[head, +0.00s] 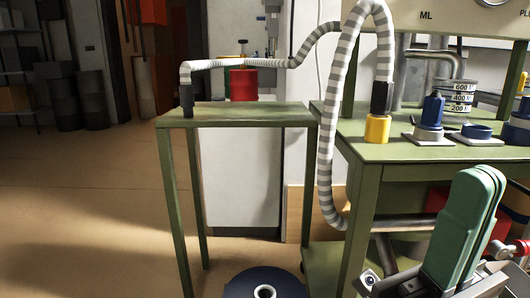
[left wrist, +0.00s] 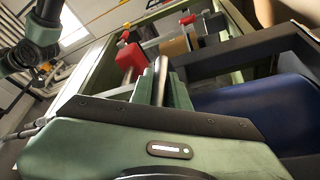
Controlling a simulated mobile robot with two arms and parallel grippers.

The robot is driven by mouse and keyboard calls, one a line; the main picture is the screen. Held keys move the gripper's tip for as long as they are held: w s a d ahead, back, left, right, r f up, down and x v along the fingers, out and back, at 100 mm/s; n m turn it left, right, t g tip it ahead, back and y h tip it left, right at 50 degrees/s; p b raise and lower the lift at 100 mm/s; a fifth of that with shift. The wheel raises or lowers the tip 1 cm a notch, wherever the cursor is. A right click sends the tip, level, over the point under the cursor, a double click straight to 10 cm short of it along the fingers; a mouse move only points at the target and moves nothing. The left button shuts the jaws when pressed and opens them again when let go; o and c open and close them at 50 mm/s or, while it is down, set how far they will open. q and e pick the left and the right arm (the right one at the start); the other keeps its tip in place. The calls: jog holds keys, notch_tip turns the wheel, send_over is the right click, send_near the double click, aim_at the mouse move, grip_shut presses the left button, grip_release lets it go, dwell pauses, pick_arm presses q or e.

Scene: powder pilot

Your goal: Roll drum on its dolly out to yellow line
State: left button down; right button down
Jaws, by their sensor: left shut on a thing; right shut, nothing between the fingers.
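The dark blue drum (head: 258,283) shows at the bottom edge of the head view as a round top with a pale ring; the rest is cut off. A large blue curved side (left wrist: 255,112), apparently the same drum, fills the right of the left wrist view. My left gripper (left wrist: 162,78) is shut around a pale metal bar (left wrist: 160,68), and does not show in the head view. I cannot tell what the bar belongs to. My right gripper (head: 480,185) is shut and empty at the lower right, in front of the green bench. No dolly or yellow line can be made out.
A narrow green table (head: 250,112) stands behind the drum, and a green bench (head: 400,150) with pots and a yellow-based hose end stands at right. A striped hose (head: 325,150) hangs between them. Tan floor (head: 80,220) at left is clear; dark drums (head: 65,105) stand beyond.

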pick_arm(q)
jog(key=shift+s+a+f+p, duration=0.15)
jog(key=shift+s+p, duration=0.25)
jog(key=shift+s, duration=0.6)
jog(key=c, duration=1.4)
grip_release()
jog(key=shift+s, duration=0.1)
jog(key=shift+o, duration=0.2)
jog(key=v, duration=0.6)
jog(key=shift+a, duration=0.3)
